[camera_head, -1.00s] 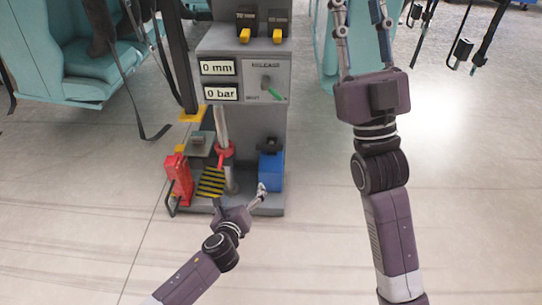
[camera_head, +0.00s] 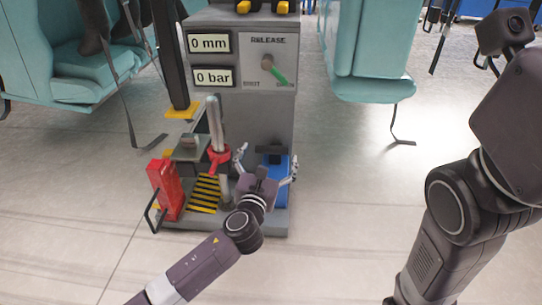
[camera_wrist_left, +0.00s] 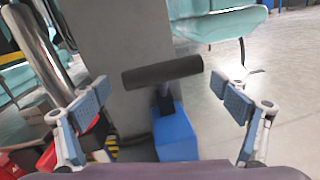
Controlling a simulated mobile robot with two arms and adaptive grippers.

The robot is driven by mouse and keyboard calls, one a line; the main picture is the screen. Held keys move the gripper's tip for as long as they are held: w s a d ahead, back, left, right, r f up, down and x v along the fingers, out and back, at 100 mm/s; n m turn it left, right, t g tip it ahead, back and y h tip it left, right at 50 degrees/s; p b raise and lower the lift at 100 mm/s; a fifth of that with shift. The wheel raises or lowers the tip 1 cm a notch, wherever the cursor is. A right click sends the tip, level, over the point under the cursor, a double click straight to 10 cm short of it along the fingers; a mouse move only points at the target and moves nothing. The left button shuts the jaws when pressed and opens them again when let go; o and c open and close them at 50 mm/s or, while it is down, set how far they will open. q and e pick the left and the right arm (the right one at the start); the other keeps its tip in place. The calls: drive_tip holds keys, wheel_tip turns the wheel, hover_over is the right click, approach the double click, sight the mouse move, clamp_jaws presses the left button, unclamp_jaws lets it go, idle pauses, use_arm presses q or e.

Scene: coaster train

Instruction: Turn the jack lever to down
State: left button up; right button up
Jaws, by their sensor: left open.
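The grey jack column (camera_head: 262,120) has a panel marked RELEASE with a green-tipped lever (camera_head: 277,73). The lever slants down to the right, its tip near the panel's lower right label, too small to read surely. Low on the column, a blue block (camera_head: 280,172) carries a black bar handle (camera_head: 271,151). My left gripper (camera_head: 267,163) is open in front of this handle, below the release panel. In the left wrist view the black handle (camera_wrist_left: 162,72) lies crosswise beyond and between the open fingers (camera_wrist_left: 165,95), apparently untouched. My right arm shows at the right; its fingers are out of view.
Displays above read 0 mm and 0 bar. A silver post with a red collar (camera_head: 219,157), a red jack part (camera_head: 167,188) and a yellow-black striped plate (camera_head: 205,192) stand left of my left gripper. Teal seats (camera_head: 368,50) flank the column. Floor at right is open.

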use_arm(q)
drive_tip(key=shift+w+d+b, duration=0.1)
drive_tip(key=shift+w+b, duration=0.4)
drive_tip(key=shift+w, duration=0.8)
drive_tip(key=shift+c, duration=0.6)
drive_tip(key=c, duration=1.8)
